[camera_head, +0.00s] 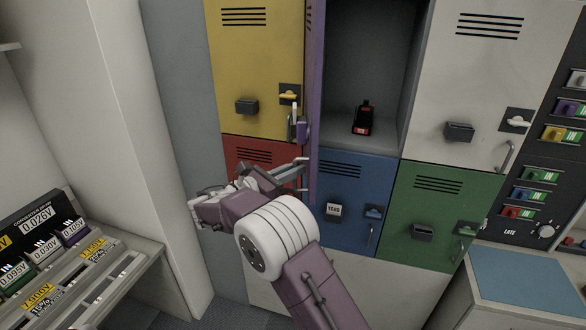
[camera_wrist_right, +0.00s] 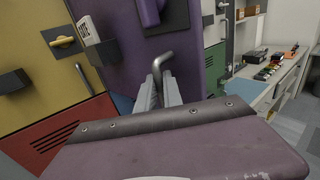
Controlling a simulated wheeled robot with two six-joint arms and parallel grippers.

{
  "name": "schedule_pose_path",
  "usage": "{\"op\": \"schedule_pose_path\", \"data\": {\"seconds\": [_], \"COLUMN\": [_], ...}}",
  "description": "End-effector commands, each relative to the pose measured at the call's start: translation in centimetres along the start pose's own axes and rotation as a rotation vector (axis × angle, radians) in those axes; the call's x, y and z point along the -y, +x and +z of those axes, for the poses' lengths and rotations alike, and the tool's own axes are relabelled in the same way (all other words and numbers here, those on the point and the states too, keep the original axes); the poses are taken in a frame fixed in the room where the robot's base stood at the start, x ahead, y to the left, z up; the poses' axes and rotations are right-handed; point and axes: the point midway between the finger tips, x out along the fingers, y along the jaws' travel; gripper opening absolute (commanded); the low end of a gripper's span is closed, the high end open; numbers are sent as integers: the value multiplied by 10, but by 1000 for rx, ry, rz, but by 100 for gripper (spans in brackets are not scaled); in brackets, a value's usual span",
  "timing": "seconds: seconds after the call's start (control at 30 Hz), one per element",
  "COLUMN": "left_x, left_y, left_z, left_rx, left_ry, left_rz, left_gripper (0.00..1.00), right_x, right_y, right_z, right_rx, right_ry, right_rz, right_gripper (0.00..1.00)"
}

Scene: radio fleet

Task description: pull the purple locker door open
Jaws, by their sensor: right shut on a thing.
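The purple locker door (camera_head: 315,60) stands swung out, seen nearly edge-on in the head view, beside the open grey compartment (camera_head: 365,50). Its face fills the middle of the right wrist view (camera_wrist_right: 195,65). A bent grey handle (camera_wrist_right: 163,62) sticks out from the door. My right gripper (camera_head: 302,172) is shut on this handle, with its two fingers (camera_wrist_right: 160,90) on either side of it. A purple latch (camera_head: 302,130) sits on the door above the gripper. My left gripper is not in view.
A black and red radio (camera_head: 362,118) stands inside the open compartment. Yellow (camera_head: 255,65), red (camera_head: 240,150), blue (camera_head: 345,185), green (camera_head: 430,205) and white (camera_head: 485,80) locker doors surround it, shut. A bench with meters (camera_head: 85,270) is at left; a blue mat (camera_head: 520,275) lies at right.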

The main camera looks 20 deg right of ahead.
Motion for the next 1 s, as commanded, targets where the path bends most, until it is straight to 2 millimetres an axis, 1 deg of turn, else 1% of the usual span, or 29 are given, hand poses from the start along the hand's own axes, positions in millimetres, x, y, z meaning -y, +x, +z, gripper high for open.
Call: {"op": "schedule_pose_path", "data": {"seconds": [0.03,0.6,0.63,0.67,0.93,1.0], "left_x": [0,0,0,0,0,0], "left_y": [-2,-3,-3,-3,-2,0], "left_z": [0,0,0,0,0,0], "left_rx": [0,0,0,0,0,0], "left_ry": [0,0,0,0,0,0], "left_rz": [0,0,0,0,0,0], "left_gripper": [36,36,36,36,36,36], "right_x": [-1,-1,-1,-1,-1,-1], "right_y": [1,1,1,1,1,-3], "right_z": [4,4,4,4,2,0], "right_rx": [6,6,6,7,3,3], "right_ry": [5,7,7,7,4,4], "right_rz": [-3,-19,-19,-19,-20,-20], "right_gripper": [0,0,14,19,19,19]}}
